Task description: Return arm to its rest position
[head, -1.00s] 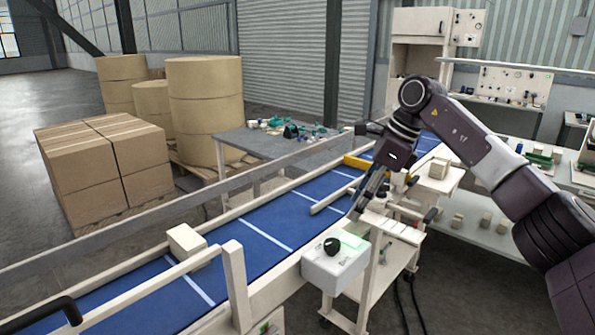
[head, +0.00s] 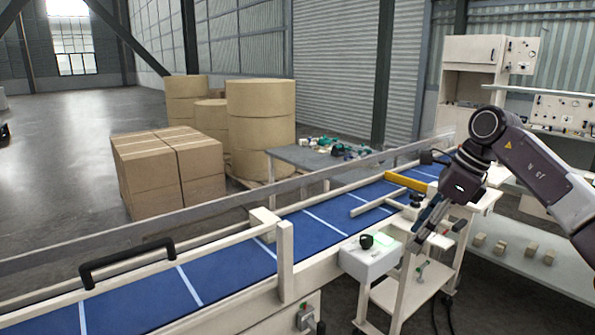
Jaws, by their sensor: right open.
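My right arm comes in from the right edge in the head view. Its gripper (head: 432,222) hangs tilted down to the left, near the conveyor's front side and beside the small white control box (head: 370,262). The gripper is open, and I see nothing between its fingers. My left gripper is not in view.
A blue conveyor belt (head: 230,268) with pale cross lines runs diagonally. A pale box (head: 263,220) sits on it by the far rail. A yellow bar (head: 408,182) crosses it farther up. Stacked cartons (head: 170,170) and large rolls (head: 262,125) stand behind. Open floor lies at left.

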